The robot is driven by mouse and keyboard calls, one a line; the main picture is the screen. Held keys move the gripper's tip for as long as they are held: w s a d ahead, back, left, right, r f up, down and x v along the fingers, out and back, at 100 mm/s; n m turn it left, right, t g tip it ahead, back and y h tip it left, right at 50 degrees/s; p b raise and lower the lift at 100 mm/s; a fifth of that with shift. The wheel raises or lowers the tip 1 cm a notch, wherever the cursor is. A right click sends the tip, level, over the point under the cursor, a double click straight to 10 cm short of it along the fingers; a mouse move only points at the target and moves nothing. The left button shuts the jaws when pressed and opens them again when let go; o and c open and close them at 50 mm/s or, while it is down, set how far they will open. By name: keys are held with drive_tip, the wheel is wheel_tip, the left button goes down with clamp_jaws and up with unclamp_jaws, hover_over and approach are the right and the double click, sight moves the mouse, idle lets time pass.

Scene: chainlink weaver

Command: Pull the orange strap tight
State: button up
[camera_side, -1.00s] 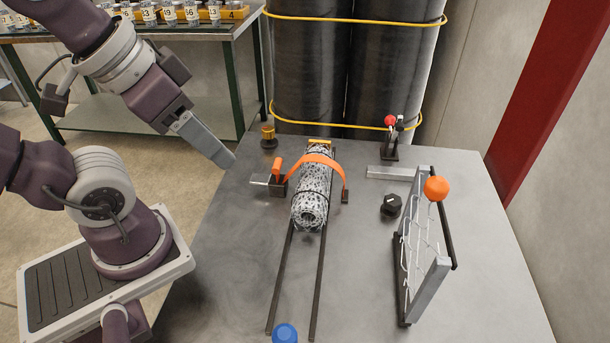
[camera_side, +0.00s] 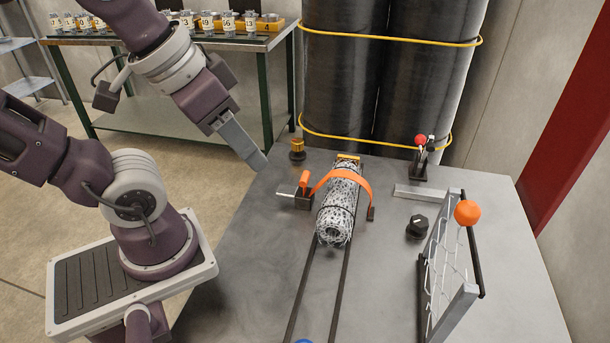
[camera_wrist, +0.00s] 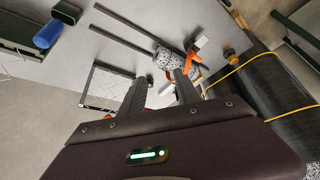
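The orange strap (camera_side: 352,176) arches over the grey mesh roll (camera_side: 339,208), bowing away from it on the right side, where it runs down to a small dark anchor (camera_side: 371,214). Its other end meets a dark buckle block (camera_side: 304,200) with an orange handle (camera_side: 305,179) and a metal bar to the left. My gripper (camera_side: 265,166) is above the table's left edge, left of the buckle and apart from it. In the wrist view its two fingers (camera_wrist: 160,90) are spread with nothing visible between them. Orange parts (camera_wrist: 195,74) show beyond the right finger, partly hidden.
Two dark rails (camera_side: 318,285) run from the roll toward the front. A mesh frame with an orange ball knob (camera_side: 467,213), a black knob (camera_side: 417,227) and a red-knobbed lever (camera_side: 421,150) stand to the right. A brass-coloured knob (camera_side: 297,148) is behind the buckle. Tall dark rolls stand behind.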

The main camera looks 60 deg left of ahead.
drive_tip(key=w+a+n+g, duration=0.2)
drive_tip(key=w+n, duration=0.1)
drive_tip(key=w, duration=0.4)
drive_tip(key=n+g+y, duration=0.2)
drive_tip(key=n+g, duration=0.3)
approach(305, 176)
drive_tip(key=shift+n, duration=0.3)
drive_tip(key=x, duration=0.8)
drive_tip(key=shift+f, duration=0.25)
drive_tip(key=shift+c, duration=0.2)
clamp_jaws()
drive_tip(key=shift+r, duration=0.15)
